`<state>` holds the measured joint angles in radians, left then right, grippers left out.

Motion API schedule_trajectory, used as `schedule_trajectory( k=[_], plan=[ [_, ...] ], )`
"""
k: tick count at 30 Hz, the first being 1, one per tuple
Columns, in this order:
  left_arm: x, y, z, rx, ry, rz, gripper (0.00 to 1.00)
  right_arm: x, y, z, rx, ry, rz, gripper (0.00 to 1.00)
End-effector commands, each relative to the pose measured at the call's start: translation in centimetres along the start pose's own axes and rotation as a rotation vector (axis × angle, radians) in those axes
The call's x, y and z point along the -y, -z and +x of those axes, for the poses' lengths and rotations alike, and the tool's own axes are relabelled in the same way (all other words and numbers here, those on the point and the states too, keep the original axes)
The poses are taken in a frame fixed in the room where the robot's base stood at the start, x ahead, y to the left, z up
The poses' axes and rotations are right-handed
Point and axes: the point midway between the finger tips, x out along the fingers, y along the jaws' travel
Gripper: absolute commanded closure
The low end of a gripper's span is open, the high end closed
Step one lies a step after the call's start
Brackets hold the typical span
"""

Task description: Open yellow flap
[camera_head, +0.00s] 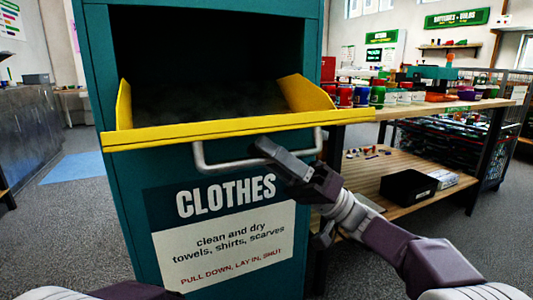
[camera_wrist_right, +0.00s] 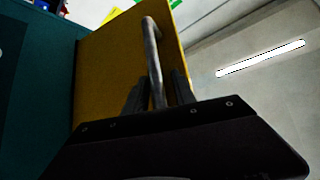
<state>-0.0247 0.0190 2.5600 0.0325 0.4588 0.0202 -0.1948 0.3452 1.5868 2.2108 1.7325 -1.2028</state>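The yellow flap (camera_head: 240,129) is on the front of a teal clothes bin (camera_head: 118,205). It is tilted outward, with its yellow side pieces showing and the dark opening exposed above it. A grey bar handle (camera_head: 222,166) hangs on the flap's front. My right gripper (camera_head: 268,150) is at the right part of this handle. In the right wrist view the handle (camera_wrist_right: 154,60) runs between the fingers (camera_wrist_right: 158,90), which stand close on both sides of it, with the yellow flap (camera_wrist_right: 110,70) behind. My left gripper is not in view.
A wooden table (camera_head: 440,108) with several coloured containers stands right of the bin. Its lower shelf (camera_head: 375,170) holds a black box (camera_head: 408,187). Grey cabinets (camera_head: 30,120) line the left. The floor left of the bin is clear.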

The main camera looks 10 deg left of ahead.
Motion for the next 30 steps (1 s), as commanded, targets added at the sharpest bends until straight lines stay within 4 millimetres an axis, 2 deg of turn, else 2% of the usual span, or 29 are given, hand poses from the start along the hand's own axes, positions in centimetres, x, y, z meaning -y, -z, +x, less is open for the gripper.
schedule_trajectory(
  k=[5, 8, 16, 19, 30],
  plan=[
    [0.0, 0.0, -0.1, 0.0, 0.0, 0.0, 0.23, 0.2, 0.1, 0.0, 0.0, 0.005, -0.004, 0.62],
    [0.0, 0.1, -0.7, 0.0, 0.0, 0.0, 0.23, 0.2, 0.3, -1.1, -0.002, 0.001, -0.002, 0.62],
    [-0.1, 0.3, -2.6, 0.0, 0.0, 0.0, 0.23, 0.2, 0.5, -6.9, -0.007, -0.001, -0.001, 0.62],
    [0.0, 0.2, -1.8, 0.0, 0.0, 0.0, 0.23, 0.0, 0.1, -8.6, -0.005, 0.001, -0.004, 0.62],
    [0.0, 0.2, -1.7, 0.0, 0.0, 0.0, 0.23, 0.0, 0.1, -9.2, -0.003, 0.0, -0.004, 0.62]
  ],
)
